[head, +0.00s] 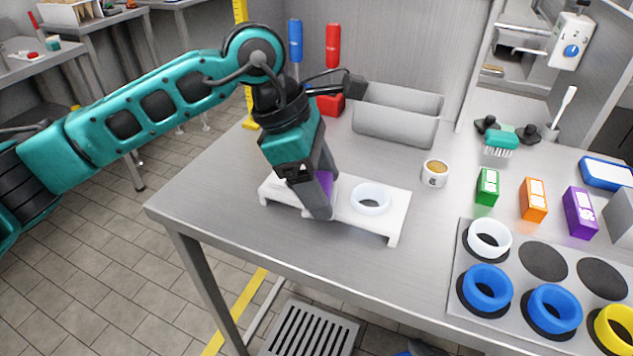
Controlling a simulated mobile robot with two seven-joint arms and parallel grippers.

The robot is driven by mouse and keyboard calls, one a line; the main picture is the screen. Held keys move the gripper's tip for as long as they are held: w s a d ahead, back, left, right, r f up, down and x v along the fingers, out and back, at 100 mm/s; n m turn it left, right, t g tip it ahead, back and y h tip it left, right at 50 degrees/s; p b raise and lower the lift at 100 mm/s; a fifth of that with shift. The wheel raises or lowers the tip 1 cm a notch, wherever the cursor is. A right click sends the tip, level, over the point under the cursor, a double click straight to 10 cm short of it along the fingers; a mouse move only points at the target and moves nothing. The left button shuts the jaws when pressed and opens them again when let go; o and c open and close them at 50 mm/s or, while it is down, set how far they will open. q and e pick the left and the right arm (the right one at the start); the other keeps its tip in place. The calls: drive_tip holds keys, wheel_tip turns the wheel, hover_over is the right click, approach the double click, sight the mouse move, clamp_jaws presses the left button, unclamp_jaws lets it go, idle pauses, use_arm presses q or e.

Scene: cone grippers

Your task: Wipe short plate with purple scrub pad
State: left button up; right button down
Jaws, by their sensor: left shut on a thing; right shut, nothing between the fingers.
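My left gripper (318,200) points down over the low white stand-like plate (345,222) on the steel table. It is shut on a purple scrub pad (325,182), of which only a part shows behind the dark fingers. The pad is at or just above the plate's top, and I cannot tell whether it touches. A white ring (370,207) lies on the right part of the plate. The gripper hides the plate's middle and some of its left part. My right gripper is not in view.
Right of the plate stand a small white cup (434,174), green (487,187), orange (533,199) and purple (579,212) boxes, and a grey board (457,300) with coloured rings. A grey trough (395,115) is behind. The table's front-left corner is clear.

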use_arm(q)
drive_tip(key=shift+w+a+f+b, duration=0.1)
drive_tip(key=shift+w+a+b, duration=0.15)
drive_tip(key=shift+a, duration=0.4)
drive_tip(key=shift+w+a+f+b, duration=0.1)
drive_tip(key=shift+w+a+b, duration=0.15)
drive_tip(key=shift+a, duration=0.35)
drive_tip(key=shift+w+a+r+b, duration=0.1)
drive_tip(key=shift+w+a+b, duration=0.25)
drive_tip(key=shift+a, duration=0.8)
drive_tip(key=shift+w+a+r+b, duration=0.1)
drive_tip(key=shift+w+a, duration=0.5)
drive_tip(key=shift+a, duration=0.55)
drive_tip(key=shift+w+a+b, duration=0.25)
drive_tip(key=shift+w+a, duration=0.2)
drive_tip(key=shift+a, duration=0.7)
wheel_tip(320, 180, up, 6)
drive_tip(key=p, duration=0.4)
drive_tip(key=shift+r, duration=0.15)
wheel_tip(320, 180, up, 3)
drive_tip(key=shift+f+p, duration=0.1)
drive_tip(key=shift+p, duration=0.8)
drive_tip(key=shift+f, duration=0.1)
